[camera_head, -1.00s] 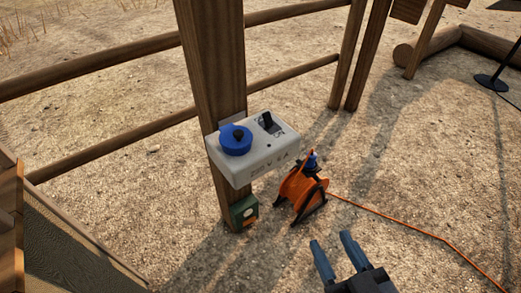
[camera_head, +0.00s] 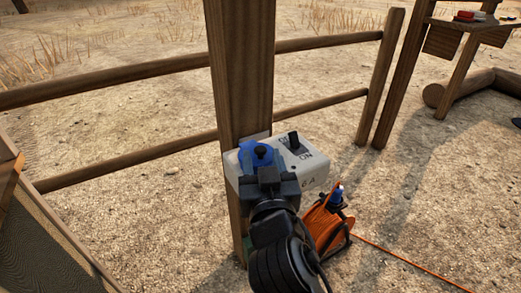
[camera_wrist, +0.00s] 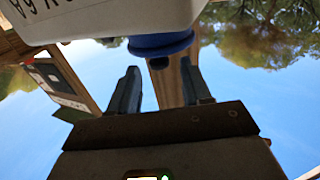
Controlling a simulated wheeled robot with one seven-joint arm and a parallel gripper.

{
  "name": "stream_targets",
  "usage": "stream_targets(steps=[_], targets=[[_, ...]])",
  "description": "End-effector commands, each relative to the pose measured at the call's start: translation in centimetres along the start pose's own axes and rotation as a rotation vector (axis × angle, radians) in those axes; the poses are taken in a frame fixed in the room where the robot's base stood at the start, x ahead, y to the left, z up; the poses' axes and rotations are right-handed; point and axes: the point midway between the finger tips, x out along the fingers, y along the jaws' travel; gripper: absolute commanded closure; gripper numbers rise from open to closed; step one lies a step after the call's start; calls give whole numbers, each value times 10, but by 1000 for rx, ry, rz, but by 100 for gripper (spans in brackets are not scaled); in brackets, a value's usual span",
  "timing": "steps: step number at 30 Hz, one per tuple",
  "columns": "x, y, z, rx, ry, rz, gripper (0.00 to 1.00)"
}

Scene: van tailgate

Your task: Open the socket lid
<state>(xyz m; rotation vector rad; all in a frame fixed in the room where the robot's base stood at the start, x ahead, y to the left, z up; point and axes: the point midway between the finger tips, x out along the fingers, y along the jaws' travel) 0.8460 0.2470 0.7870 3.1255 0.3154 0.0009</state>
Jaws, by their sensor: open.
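The grey-white socket box (camera_head: 303,163) is fixed to a wooden post. Its round blue socket lid (camera_head: 257,150) has a dark knob and sits on the left part of the box's top, looking closed. My gripper (camera_head: 259,166) is right at the lid, its body hiding the box's front left. In the wrist view the blue lid (camera_wrist: 160,43) sticks out from the box (camera_wrist: 105,18), ahead of my gripper (camera_wrist: 161,88). The two blue fingers are spread apart with nothing between them. Whether a finger touches the lid cannot be told.
A black switch (camera_head: 293,140) stands on the box's right side. An orange cable reel (camera_head: 325,222) stands on the ground to the right. The wooden post (camera_head: 241,70) and fence rails (camera_head: 125,155) are behind. A wooden structure (camera_head: 45,235) is at the lower left.

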Motion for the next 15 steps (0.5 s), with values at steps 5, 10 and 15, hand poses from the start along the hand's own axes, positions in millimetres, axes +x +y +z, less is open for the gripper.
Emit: stream_targets(steps=[5,10,15], targets=[[26,0,0,1,0,1,52],[38,1,0,1,-1,1,52],[40,1,1,1,-1,0,52]])
